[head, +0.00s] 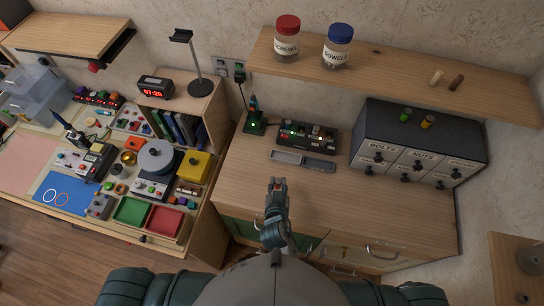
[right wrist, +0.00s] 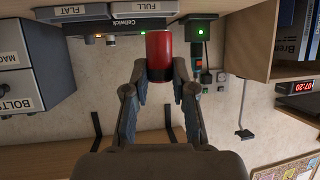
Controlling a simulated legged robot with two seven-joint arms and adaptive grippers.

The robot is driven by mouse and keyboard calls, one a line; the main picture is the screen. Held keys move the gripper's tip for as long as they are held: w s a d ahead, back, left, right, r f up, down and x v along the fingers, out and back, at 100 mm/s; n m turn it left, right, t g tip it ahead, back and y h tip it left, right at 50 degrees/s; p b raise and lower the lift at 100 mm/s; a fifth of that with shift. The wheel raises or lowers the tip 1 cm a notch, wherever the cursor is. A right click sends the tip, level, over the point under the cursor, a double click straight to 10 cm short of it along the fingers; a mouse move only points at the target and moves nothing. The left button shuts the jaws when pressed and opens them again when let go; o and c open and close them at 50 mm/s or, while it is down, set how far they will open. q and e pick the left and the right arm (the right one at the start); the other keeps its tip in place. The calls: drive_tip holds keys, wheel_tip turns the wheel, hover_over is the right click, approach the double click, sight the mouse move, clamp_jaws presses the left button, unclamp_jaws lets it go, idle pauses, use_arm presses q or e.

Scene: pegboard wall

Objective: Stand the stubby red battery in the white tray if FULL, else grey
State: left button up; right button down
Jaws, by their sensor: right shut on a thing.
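My right gripper (head: 277,188) is shut on the stubby red battery (right wrist: 158,52), which stands out beyond the fingertips in the right wrist view (right wrist: 159,78). In the head view the gripper holds it over the worktop, in front of the trays. Two shallow trays lie side by side before the black charger marked Cellwick (head: 305,136). The left tray (head: 286,157) bears the label FULL and the right tray (head: 320,166) the label FLAT, as read in the right wrist view. I see nothing standing in them. A small black device (right wrist: 201,42) shows a green light. My left gripper is not in view.
A dark drawer cabinet (head: 420,145) stands on the right of the worktop, with a green and a yellow cylinder on top. A shelf (head: 400,78) with two jars hangs above. The worktop (head: 345,205) in front is clear. A cluttered bench is at left.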

drive_tip(key=shift+a, duration=0.25)
drive_tip(key=w, duration=0.5)
drive_tip(key=w+f+p, duration=0.1)
drive_tip(key=w, duration=0.4)
drive_tip(key=w+a+p, duration=0.1)
drive_tip(key=w, duration=0.5)
drive_tip(key=shift+f, duration=0.25)
wheel_tip(320, 180, down, 4)
drive_tip(key=shift+s+d+r, duration=0.1)
drive_tip(key=shift+d+r, duration=0.05)
drive_tip(key=shift+r, duration=0.1)
drive_tip(key=shift+f, duration=0.1)
drive_tip(key=shift+f+b, duration=0.45)
drive_tip(key=shift+f, duration=0.1)
drive_tip(key=c, duration=1)
unclamp_jaws()
drive_tip(key=shift+o, duration=0.2)
drive_tip(key=shift+r, duration=0.1)
